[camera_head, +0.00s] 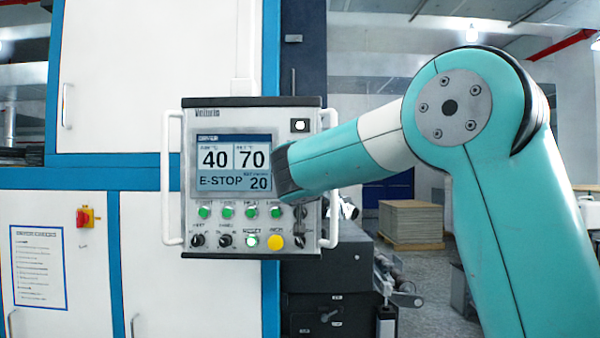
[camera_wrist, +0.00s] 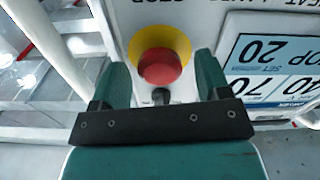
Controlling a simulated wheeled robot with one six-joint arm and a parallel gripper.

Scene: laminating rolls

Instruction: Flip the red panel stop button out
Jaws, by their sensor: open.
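The red stop button (camera_wrist: 159,67) with its yellow ring (camera_wrist: 183,43) shows in the wrist view on the panel face. My gripper (camera_wrist: 162,76) is open, with one green finger on each side of the red button. I cannot tell whether either finger touches it. In the head view my arm covers the button and my fingers. The panel (camera_head: 189,123) there has a screen (camera_head: 224,180) reading 40, 70, E-STOP and 20. The wrist view shows that screen upside down (camera_wrist: 270,58).
Green buttons (camera_head: 228,212), a yellow button (camera_head: 275,242) and black knobs (camera_head: 197,241) sit below the screen. White handles (camera_head: 172,180) stand out at the panel's sides. A red and yellow switch (camera_head: 85,217) is on the cabinet at left. A pallet stack (camera_head: 411,222) stands behind.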

